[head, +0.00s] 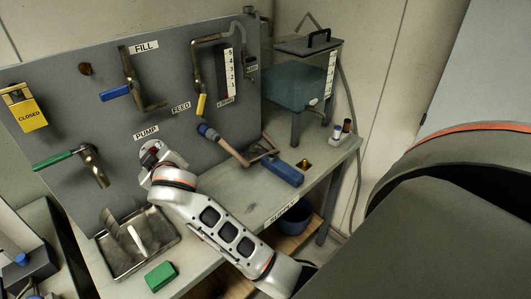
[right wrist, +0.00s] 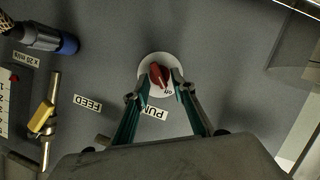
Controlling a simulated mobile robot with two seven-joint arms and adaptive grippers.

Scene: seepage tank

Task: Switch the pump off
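The pump switch is a red knob (right wrist: 159,76) on a round white dial, mounted on the grey upright panel (right wrist: 230,50). Small lettering by the knob is too small to read surely. The PUMP label (head: 146,131) is on the panel just above my right gripper; in the right wrist view a finger partly covers it. My right gripper (right wrist: 155,87) faces the panel, its two fingers apart with the knob between them. I cannot tell whether either finger touches the knob. In the head view the gripper (head: 153,153) largely hides the switch. My left gripper is not in view.
On the panel are the blue-handled FILL valve (head: 118,92), a green-handled valve (head: 55,159), a yellow-handled FEED valve (head: 201,104) and a yellow CLOSED tag (head: 28,112). A metal tray (head: 158,250), green block (head: 160,276) and blue-based stand (head: 282,173) sit on the bench.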

